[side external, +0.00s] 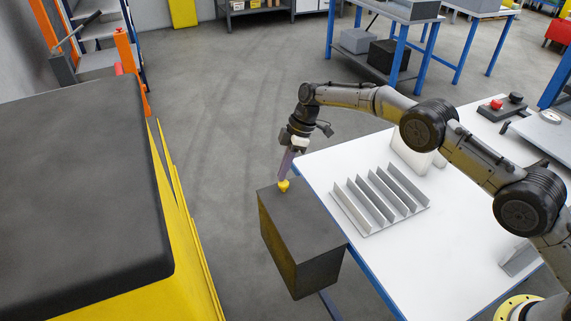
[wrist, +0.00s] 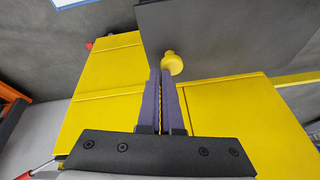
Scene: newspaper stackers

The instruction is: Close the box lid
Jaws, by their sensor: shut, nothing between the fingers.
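The dark grey box (side external: 315,262) is at the left edge of the white table. Its top face, the lid (side external: 305,217), looks flat in the side view; I cannot tell whether a gap is left under it. A yellow knob (side external: 284,185) sits near the lid's far edge. My gripper (side external: 283,172) points down just at the knob, with its purple fingers shut and empty. In the wrist view, the fingertips (wrist: 163,76) are beside the knob (wrist: 172,63), very close or touching, and the grey lid panel (wrist: 225,35) lies beyond.
On the white table (side external: 400,245) stand a grey slotted rack (side external: 380,200) and a pale upright block (side external: 412,158) behind it. A large yellow machine with a black top (side external: 80,190) fills the left. Open floor (side external: 225,150) lies between it and the box.

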